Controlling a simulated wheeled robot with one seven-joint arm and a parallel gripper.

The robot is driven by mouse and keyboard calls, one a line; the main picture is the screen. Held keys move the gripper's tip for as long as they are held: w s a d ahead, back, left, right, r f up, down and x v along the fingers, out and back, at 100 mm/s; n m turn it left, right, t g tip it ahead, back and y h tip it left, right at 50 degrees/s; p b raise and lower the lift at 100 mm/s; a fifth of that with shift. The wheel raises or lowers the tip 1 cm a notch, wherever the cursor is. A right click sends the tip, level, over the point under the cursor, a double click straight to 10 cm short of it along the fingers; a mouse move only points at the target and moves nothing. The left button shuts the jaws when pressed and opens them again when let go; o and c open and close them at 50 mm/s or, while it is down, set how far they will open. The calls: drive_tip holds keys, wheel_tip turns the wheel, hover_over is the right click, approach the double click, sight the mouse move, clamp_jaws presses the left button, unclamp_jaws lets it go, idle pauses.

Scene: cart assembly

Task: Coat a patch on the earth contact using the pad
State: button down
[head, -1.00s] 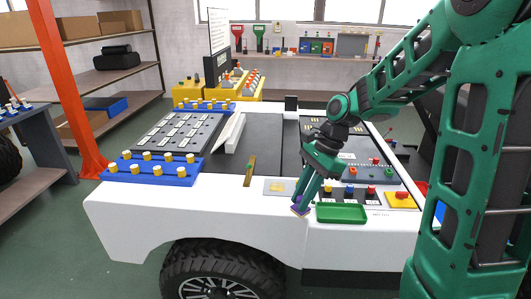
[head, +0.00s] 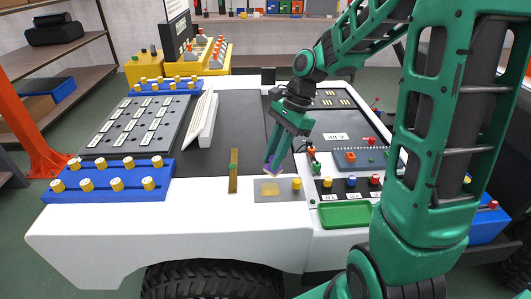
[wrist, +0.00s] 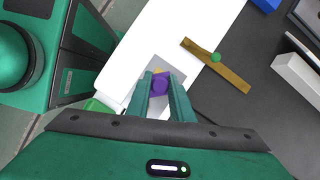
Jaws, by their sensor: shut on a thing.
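My gripper (head: 272,164) is shut on a small purple pad (head: 271,171). The wrist view shows the pad (wrist: 160,86) between the fingertips. The brass strip with a green knob, which I take as the earth contact (head: 233,175), lies to the left of the pad on the cart top, apart from it. It also shows in the wrist view (wrist: 232,74), at upper right. A grey plate (head: 260,195) with a yellowish patch lies just in front of the pad in the head view. I cannot tell whether the pad touches the plate. Its underside is hidden.
A yellow knob (head: 297,183) stands at the plate's right end. An empty green tray (head: 345,214) sits right of it, before a row of coloured buttons. A white wedge-shaped block (head: 203,118) and a blue rack (head: 107,182) stand left. The white front edge is clear.

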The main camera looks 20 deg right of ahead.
drive_tip(key=shift+a, duration=0.3)
